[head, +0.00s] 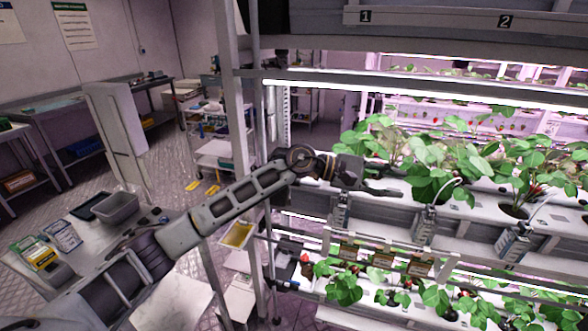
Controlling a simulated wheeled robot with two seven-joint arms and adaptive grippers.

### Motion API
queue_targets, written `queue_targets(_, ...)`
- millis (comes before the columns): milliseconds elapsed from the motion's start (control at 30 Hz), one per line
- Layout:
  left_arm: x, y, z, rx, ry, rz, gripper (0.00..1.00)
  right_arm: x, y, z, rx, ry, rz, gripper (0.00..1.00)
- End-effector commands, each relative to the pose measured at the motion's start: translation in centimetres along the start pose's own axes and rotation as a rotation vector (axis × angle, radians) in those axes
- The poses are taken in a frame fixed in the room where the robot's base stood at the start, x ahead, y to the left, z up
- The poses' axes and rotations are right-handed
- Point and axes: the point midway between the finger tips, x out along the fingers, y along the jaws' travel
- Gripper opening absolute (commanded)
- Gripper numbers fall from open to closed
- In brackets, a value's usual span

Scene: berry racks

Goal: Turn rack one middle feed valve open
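Rack one (350,212) is the white rack at the right, under the number 1 sign (365,17). Its middle shelf bears leafy strawberry plants. My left arm reaches in from the lower left, and my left gripper (388,190) is at the front left part of that shelf, beside the plants. Its dark fingers are seen nearly side on, so their opening is unclear. I cannot make out the middle feed valve; the arm and gripper cover part of the shelf's left end. A small red fitting (306,260) shows lower, near the left post. My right gripper is out of view.
A rack post (236,110) stands just behind my forearm. Grey clip-like boxes (425,222) line the shelf front. A lower shelf holds more plants (345,289). A table with a grey bin (117,207) and packets (62,235) is at the left. The floor behind is partly open.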

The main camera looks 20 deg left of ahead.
Motion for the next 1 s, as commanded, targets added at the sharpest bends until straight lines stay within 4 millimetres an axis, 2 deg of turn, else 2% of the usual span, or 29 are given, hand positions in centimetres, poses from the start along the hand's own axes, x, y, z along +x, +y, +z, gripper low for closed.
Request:
queue_targets(267, -2.7, -0.3, -2.5, 0.333, 0.148, -0.246, 0.34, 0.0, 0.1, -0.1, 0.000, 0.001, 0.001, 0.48)
queue_targets(467, -6.0, 0.0, -4.9, 0.541, 0.254, -0.436, 0.34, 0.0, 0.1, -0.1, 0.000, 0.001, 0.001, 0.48)
queue_targets(767, -13.1, 2.0, -8.0, 0.789, 0.413, -0.742, 0.34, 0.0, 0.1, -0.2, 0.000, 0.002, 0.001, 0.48)
queue_targets(1000, -20.3, 4.5, -9.3, 0.916, 0.534, -1.000, 0.34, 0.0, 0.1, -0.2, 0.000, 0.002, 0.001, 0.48)
